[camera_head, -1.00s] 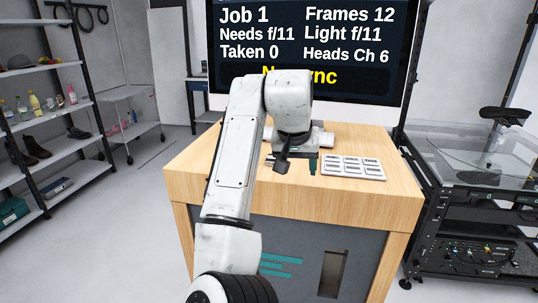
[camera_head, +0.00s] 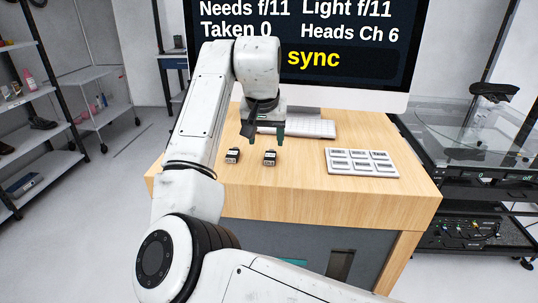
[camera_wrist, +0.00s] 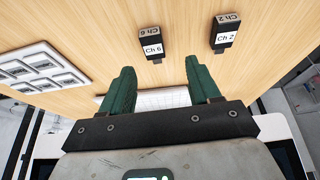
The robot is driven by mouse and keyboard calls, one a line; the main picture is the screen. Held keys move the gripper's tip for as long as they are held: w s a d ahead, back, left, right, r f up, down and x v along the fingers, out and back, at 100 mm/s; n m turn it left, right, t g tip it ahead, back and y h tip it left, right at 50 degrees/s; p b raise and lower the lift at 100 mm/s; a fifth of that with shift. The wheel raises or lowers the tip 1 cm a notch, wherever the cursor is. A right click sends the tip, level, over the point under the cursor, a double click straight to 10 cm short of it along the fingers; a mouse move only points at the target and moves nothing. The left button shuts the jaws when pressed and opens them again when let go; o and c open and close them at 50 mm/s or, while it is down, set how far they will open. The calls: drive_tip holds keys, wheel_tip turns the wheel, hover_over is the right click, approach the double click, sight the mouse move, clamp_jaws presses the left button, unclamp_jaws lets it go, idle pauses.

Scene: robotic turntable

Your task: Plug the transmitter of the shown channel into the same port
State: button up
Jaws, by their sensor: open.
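The screen (camera_head: 305,40) reads "Heads Ch 6". Two small dark transmitters with white labels stand on the wooden table (camera_head: 300,195). The wrist view shows the Ch 6 transmitter (camera_wrist: 152,46) and, to its right, the Ch 2 transmitter (camera_wrist: 225,32). In the head view, Ch 6 (camera_head: 270,158) is the right one and Ch 2 (camera_head: 232,156) the left.
A white keyboard (camera_head: 305,128) lies behind the transmitters, below the screen. The table between transmitters and plate is clear. A glass-topped rig (camera_head: 475,135) stands to the right of the table, and shelves (camera_head: 35,120) stand to the left.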

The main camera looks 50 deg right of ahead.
sight(270, 155)
drive_tip(key=shift+s+p+x, duration=0.15)
drive_tip(key=shift+p+x, duration=0.15)
drive_tip(key=shift+x, duration=0.65)
drive_tip(key=shift+s+p+x, duration=0.15)
drive_tip(key=shift+p+x, duration=0.15)
drive_tip(key=shift+x, duration=0.65)
drive_tip(key=shift+s+p+x, duration=0.2)
drive_tip(key=shift+p+x, duration=0.1)
drive_tip(key=shift+x, duration=0.65)
drive_tip(key=shift+d+f, duration=0.1)
drive_tip(key=shift+c, duration=0.3)
drive_tip(key=c, duration=1.1)
